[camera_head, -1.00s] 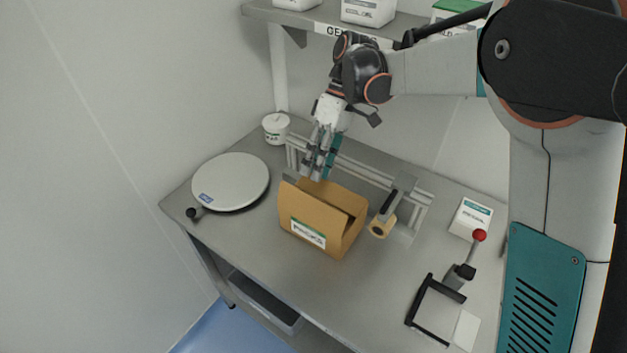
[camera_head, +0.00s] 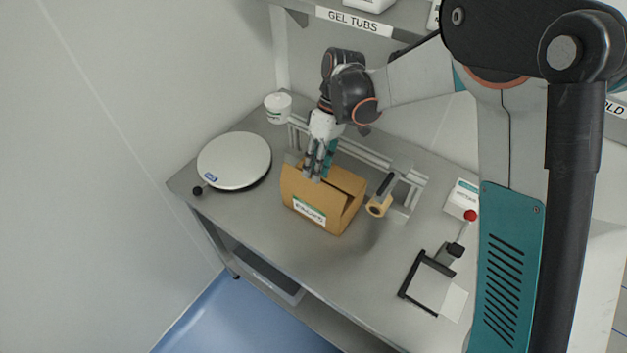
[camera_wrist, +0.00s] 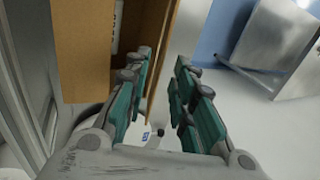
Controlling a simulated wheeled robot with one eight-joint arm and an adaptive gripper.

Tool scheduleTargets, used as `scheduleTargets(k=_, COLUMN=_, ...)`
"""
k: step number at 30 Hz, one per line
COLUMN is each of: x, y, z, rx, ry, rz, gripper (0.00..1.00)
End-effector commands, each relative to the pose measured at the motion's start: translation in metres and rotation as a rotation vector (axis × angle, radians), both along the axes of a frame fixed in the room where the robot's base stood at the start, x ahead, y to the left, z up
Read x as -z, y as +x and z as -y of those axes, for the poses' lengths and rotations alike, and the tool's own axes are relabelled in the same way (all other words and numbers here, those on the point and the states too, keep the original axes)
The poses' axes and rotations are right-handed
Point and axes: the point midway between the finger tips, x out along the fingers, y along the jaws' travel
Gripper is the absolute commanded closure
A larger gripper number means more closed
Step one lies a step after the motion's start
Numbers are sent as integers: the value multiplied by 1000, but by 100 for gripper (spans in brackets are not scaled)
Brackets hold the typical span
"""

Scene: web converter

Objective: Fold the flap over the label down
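A brown cardboard box (camera_head: 303,187) stands on the steel table, with a white-and-green label (camera_head: 309,211) on its front side. The front cardboard stands up above the label, and the right flap (camera_head: 345,180) slopes at the top. My gripper (camera_head: 313,176) points down at the box's top, left of its middle; its tips overlap the box edge, so contact is unclear. In the wrist view, the fingers of my gripper (camera_wrist: 164,80) are apart, with a gap between them. Brown cardboard (camera_wrist: 88,50) lies beside and behind the left finger, and a pale item (camera_wrist: 117,25) shows against it.
A round white scale (camera_head: 234,160) stands left of the box and a white tub (camera_head: 278,107) behind it. A tape roll on a holder (camera_head: 378,206) sits close to the right. A metal rail (camera_head: 355,155) runs behind.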

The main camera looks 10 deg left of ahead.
Motion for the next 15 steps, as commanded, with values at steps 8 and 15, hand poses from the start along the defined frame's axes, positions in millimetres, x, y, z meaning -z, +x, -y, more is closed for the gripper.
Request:
scheduleTargets(k=8, x=33, y=-12, z=-5, rx=0, ry=0, rz=0, gripper=77)
scheduleTargets(k=15, x=39, y=-14, z=-6, rx=0, ry=0, rz=0, gripper=77)
